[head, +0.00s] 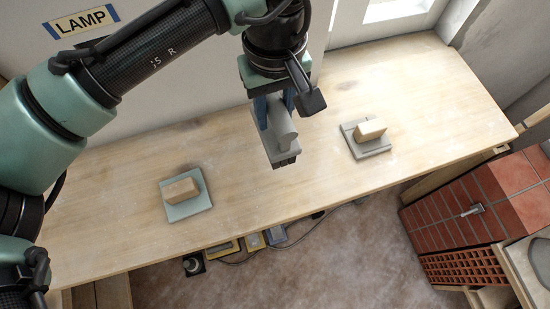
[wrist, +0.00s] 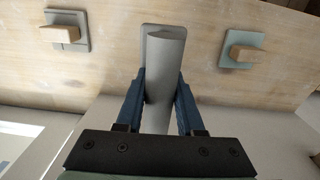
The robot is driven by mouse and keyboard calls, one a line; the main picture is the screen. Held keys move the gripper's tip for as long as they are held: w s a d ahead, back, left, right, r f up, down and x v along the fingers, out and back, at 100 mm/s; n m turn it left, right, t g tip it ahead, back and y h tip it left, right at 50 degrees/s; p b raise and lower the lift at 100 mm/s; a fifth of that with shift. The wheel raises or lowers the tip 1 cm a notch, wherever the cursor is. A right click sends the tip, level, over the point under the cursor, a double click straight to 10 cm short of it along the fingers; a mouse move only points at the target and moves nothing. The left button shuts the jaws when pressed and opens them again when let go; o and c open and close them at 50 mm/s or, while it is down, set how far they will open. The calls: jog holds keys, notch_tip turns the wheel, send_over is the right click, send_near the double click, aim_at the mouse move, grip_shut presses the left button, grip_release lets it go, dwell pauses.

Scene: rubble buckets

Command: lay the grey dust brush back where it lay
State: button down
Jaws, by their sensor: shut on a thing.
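The grey dust brush (head: 284,130) is in my gripper (head: 272,103), over the middle of the wooden bench top. It has a rounded grey body and a flat lower part with a dark end. In the wrist view the brush (wrist: 163,50) sits between the two blue fingers of my gripper (wrist: 161,88), which are shut on it. A pale grey square plate also shows behind its far end there; I cannot tell whether it is part of the brush. The brush appears held above the bench, but the gap is hard to judge.
A wooden block lies on a pale green plate (head: 198,209) at the left of the bench (head: 110,225). Another lies on a grey plate (head: 374,151) to the right. Bare bench lies between them. Red bricks (head: 470,210) stand beyond the bench's right end.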

aim_at(275, 142)
notch_tip(275, 142, down, 10)
jog(key=shift+r+p, duration=0.2)
jog(key=shift+p, duration=0.9)
jog(key=c, duration=0.5)
grip_release()
jog(key=shift+f, duration=0.1)
